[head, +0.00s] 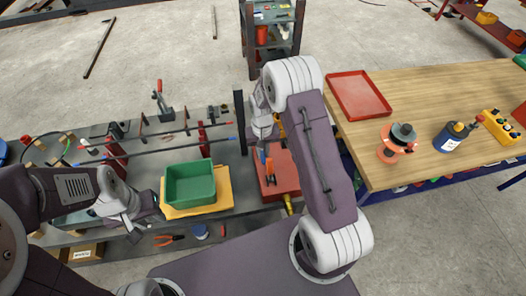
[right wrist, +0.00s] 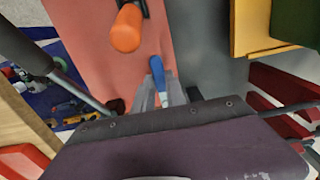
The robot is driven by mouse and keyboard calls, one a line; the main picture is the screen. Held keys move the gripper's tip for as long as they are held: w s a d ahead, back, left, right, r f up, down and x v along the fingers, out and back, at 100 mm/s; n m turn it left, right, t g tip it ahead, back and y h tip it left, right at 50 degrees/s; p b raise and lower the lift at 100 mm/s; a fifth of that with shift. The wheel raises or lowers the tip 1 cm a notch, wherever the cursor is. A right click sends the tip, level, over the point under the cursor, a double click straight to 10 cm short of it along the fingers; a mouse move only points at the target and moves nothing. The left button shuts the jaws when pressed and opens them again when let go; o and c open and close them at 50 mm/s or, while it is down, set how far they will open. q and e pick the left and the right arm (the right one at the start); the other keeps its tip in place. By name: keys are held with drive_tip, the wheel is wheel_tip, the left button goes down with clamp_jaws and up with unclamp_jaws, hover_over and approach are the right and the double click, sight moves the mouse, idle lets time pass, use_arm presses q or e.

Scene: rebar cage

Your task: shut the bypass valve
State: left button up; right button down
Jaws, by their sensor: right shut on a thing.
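A red panel (head: 284,186) on the bench bears a blue lever handle (head: 262,156) and an orange handle (head: 271,171). My right gripper (right wrist: 162,96) is shut on the blue lever handle (right wrist: 157,68), whose tip sticks out past the fingers. The orange handle (right wrist: 126,28) stands apart from the fingers, up and left in the right wrist view. I cannot tell from any label which handle is the bypass valve's. The valve bodies are mostly hidden by my gripper and arm. My left gripper (head: 136,228) is low at the left, away from the panel; its opening is unclear.
A green bin (head: 190,184) on a yellow mat (head: 226,190) stands left of the panel. Rebar rods and clamps lie behind it. A wooden table (head: 440,85) with a red tray (head: 358,95) stands at the right. A dark post (head: 240,122) rises near my right gripper.

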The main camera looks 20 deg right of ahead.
sight(262, 155)
drive_tip(key=shift+w+r, duration=0.2)
drive_tip(key=shift+w, duration=0.1)
drive_tip(key=c, duration=1.4)
unclamp_jaws()
drive_tip(key=shift+o, duration=0.2)
drive_tip(key=shift+s, duration=0.15)
drive_tip(key=shift+f, duration=0.1)
wheel_tip(262, 155, up, 9)
drive_tip(key=b, duration=0.1)
drive_tip(key=s+a+r+n+t, duration=0.1)
drive_tip(key=s+a+r+n, duration=0.1)
drive_tip(key=s, duration=1.5)
drive_tip(key=shift+a, duration=0.15)
